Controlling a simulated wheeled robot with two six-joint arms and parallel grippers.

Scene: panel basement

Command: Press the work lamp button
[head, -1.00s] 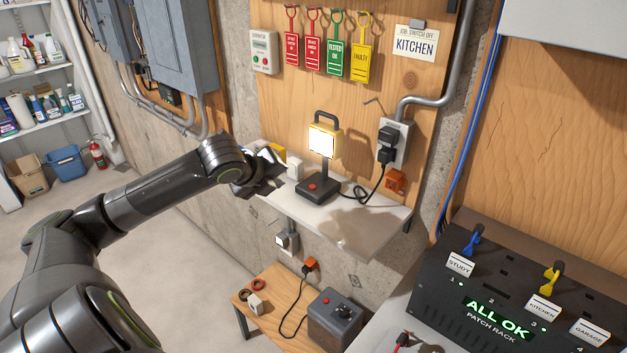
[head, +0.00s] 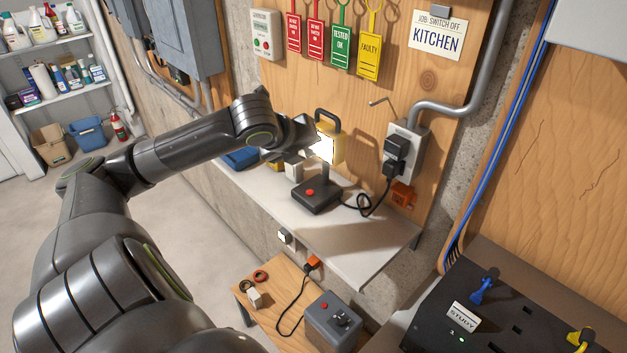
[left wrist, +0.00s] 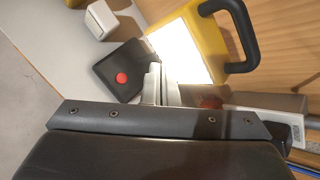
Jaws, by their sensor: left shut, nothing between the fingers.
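The work lamp (head: 328,146) stands on the white shelf with its yellow head lit. Its red button (head: 310,192) sits on the dark lamp base (head: 318,199). In the left wrist view the lamp head (left wrist: 185,50) is at the upper middle, and the red button (left wrist: 121,78) shows on the dark base (left wrist: 125,62) to its left. My left gripper (head: 312,133) is up beside the lamp head, above the base and apart from the button; its fingertips (left wrist: 160,84) are shut and empty. Part of the gripper is hard to make out against the bright lamp. My right gripper is not in view.
A white shelf (head: 350,235) carries the lamp, a small white block (head: 293,166) and a blue item (head: 240,158). A black plug and cord hang from the wall outlet box (head: 405,150). Tags hang above. A low wooden table (head: 268,300) stands below.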

